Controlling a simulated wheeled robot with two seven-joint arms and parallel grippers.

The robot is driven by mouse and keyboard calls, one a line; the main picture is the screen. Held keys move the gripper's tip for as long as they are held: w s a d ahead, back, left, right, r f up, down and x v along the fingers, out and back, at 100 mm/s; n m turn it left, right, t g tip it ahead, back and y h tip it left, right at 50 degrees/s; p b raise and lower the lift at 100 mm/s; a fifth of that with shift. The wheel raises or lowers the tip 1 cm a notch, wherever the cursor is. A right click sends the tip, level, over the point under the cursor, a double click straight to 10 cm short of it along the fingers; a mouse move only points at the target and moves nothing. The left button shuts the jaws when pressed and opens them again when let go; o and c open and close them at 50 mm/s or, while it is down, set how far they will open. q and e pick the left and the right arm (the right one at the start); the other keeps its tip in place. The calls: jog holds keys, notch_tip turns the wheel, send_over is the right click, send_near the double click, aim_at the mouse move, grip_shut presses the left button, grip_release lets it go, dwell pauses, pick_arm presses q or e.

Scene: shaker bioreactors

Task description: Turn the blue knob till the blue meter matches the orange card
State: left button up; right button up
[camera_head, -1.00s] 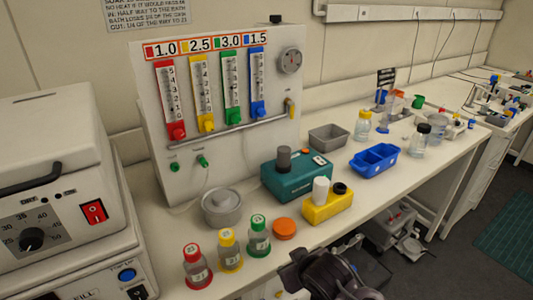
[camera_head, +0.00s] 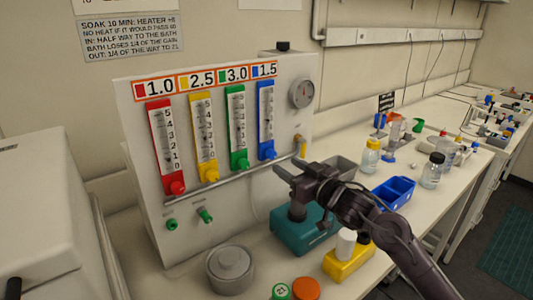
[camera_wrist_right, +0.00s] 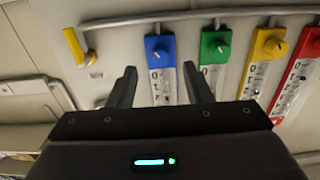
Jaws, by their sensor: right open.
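The blue meter (camera_head: 265,115) is the rightmost of the upright meters on the white panel, with the blue knob (camera_head: 270,153) at its foot. Its float level is too small to read. The orange-edged card (camera_head: 264,69) above it reads 1.5 beside a blue square. My right gripper (camera_head: 285,186) is open and empty, in front of the panel and below the blue knob in the head view. In the right wrist view, where the panel appears upside down, the blue knob (camera_wrist_right: 160,54) lies between and beyond the open fingertips (camera_wrist_right: 160,70), apart from them. My left gripper is out of view.
Red (camera_head: 176,187), yellow (camera_head: 210,174) and green (camera_head: 240,164) knobs stand left of the blue one. A metal rail (camera_head: 235,173) runs beneath them.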

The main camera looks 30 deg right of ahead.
aim_at(274, 156)
jog(key=shift+w+a+r+p, duration=0.1)
jog(key=shift+w+r+p, duration=0.25)
jog(key=shift+w+r, duration=0.15)
jog(key=w, duration=0.3)
jog(key=shift+a+f+p, duration=0.1)
jog(key=shift+f+p, duration=0.05)
jog(key=shift+p, duration=0.15)
jog(key=shift+w+f, duration=0.2)
jog(key=shift+w, duration=0.75)
jog(key=shift+w+a, duration=0.1)
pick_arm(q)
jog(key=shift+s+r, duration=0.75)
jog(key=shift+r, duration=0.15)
pick_arm(e)
jog(key=shift+c, duration=0.5)
jog(key=c, duration=0.9)
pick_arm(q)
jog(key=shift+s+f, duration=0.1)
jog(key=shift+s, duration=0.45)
pick_arm(e)
jog(key=shift+n, duration=0.3)
